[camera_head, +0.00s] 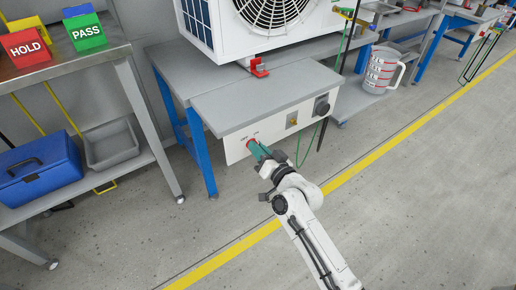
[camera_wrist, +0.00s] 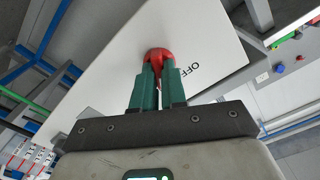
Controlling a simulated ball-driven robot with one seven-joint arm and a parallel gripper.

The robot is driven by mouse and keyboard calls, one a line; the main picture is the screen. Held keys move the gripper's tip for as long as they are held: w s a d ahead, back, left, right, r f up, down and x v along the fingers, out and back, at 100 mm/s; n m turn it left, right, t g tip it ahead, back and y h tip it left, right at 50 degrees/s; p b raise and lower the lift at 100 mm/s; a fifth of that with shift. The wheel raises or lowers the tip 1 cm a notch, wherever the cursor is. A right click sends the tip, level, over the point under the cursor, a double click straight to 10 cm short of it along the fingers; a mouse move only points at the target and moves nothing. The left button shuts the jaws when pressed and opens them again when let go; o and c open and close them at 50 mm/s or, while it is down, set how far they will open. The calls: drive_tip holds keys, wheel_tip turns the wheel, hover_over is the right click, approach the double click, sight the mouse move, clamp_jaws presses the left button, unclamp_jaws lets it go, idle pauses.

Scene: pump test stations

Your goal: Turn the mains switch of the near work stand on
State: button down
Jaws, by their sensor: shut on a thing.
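The near work stand (camera_head: 268,94) has a grey top, blue legs and a white front panel (camera_head: 290,128). The mains switch (camera_wrist: 156,53) is a red knob on that panel. It also shows in the head view as a small red patch (camera_head: 250,142) at the panel's left part. My gripper (camera_wrist: 160,72) has green fingers shut on the red knob, one finger on each side. In the head view my gripper (camera_head: 257,150) reaches the panel from the front. The word OFF is readable beside the knob in the wrist view. The fingers hide part of the knob.
A white outdoor unit (camera_head: 205,35) stands on the work stand. A steel table (camera_head: 60,68) with HOLD and PASS blocks stands at left, a blue box (camera_head: 38,170) below. Floor in front is clear.

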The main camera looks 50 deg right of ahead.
drive_tip(key=c, duration=1.2)
unclamp_jaws()
drive_tip(key=p+v, duration=0.1)
drive_tip(key=v, duration=0.9)
drive_tip(key=shift+s+a, duration=0.1)
drive_tip(key=shift+s, duration=0.3)
